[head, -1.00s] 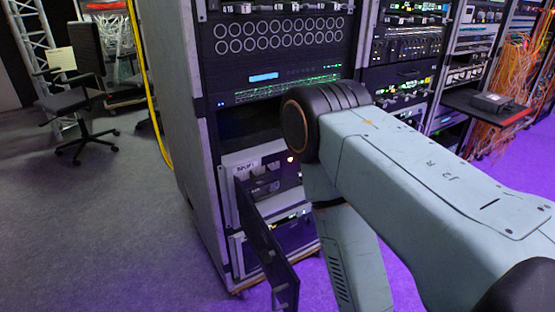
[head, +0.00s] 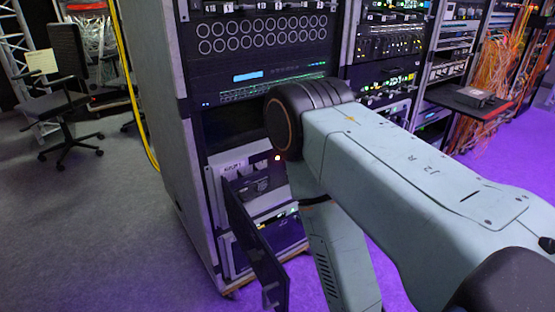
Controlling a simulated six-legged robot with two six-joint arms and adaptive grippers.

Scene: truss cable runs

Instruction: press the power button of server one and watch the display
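A grey rack (head: 157,140) stands in the middle. Low in it is a pale unit (head: 215,190) with a small label (head: 233,169) that I cannot read for sure. Its dark front door (head: 257,250) hangs open toward me. A small orange light (head: 277,158) glows beside my arm. I cannot tell which unit is server one, and no power button is clear. A blue lit display (head: 248,76) shows higher in the rack. My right arm crosses in front of the rack and bends downward; its gripper is out of sight. My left gripper is not in view.
More racks with lit gear (head: 390,45) stand to the right. Orange cables (head: 505,70) hang beside a dark shelf (head: 470,103). An office chair (head: 68,95) and a yellow cable (head: 130,85) are at the left. The carpet (head: 85,230) at front left is clear.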

